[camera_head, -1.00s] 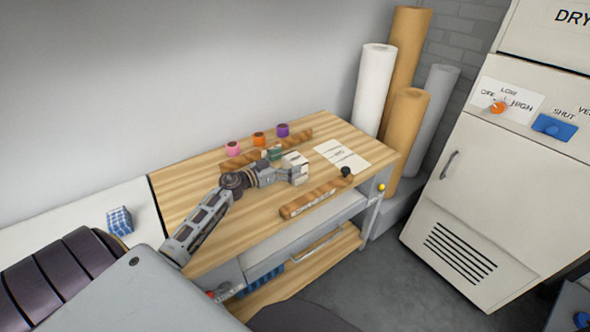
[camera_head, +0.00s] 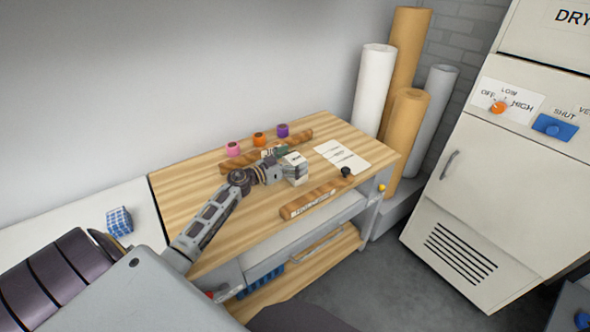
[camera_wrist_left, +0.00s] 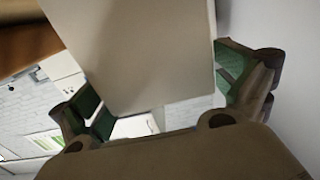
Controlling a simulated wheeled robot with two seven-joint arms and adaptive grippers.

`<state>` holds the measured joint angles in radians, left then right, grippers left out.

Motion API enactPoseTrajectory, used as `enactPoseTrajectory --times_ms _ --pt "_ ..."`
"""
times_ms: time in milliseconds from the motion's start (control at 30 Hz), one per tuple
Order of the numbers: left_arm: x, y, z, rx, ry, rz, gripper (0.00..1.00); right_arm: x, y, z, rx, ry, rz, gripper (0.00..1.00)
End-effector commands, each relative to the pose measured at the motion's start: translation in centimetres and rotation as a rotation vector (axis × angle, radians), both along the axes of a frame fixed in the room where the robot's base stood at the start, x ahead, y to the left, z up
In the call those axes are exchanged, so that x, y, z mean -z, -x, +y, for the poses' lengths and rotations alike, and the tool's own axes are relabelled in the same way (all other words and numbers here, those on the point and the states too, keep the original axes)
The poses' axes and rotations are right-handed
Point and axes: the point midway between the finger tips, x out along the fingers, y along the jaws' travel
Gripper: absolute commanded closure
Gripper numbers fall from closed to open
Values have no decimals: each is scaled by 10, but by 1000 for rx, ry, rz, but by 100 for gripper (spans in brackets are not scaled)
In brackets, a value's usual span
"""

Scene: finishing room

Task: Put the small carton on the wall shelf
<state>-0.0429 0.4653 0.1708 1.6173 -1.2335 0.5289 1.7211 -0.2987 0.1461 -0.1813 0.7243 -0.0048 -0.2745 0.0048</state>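The small carton (camera_head: 297,172) is a pale cream box over the wooden workbench (camera_head: 195,190). My left gripper (camera_head: 277,160) is at its left end, shut on it. In the left wrist view the carton (camera_wrist_left: 150,50) fills the space between the green-padded fingers (camera_wrist_left: 160,88), one on each side. The carton looks held above the bench top; the exact gap is hard to tell. No wall shelf shows in these views. My right gripper is not in view.
Pink (camera_head: 233,149), orange (camera_head: 259,139) and purple (camera_head: 283,130) spools stand along the bench's back. A wooden bar (camera_head: 312,199) lies near the front edge, a paper sheet (camera_head: 342,156) at right. Tall rolls (camera_head: 374,90) and a drying cabinet (camera_head: 480,190) stand right. A blue checked block (camera_head: 119,221) sits left.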

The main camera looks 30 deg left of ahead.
Motion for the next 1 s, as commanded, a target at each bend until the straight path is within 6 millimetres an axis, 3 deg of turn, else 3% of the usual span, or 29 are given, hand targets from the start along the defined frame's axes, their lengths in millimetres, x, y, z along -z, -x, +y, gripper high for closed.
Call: enactPoseTrajectory --times_ms 67,400,767,1000 --pt "0 0 0 0 0 0 14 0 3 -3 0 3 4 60" --pt "-1 0 0 0 -1 -1 58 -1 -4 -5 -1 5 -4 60" --pt "-4 0 0 0 -1 -2 59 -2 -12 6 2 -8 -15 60" --pt "-20 0 1 0 -3 -2 59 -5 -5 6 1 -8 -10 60"
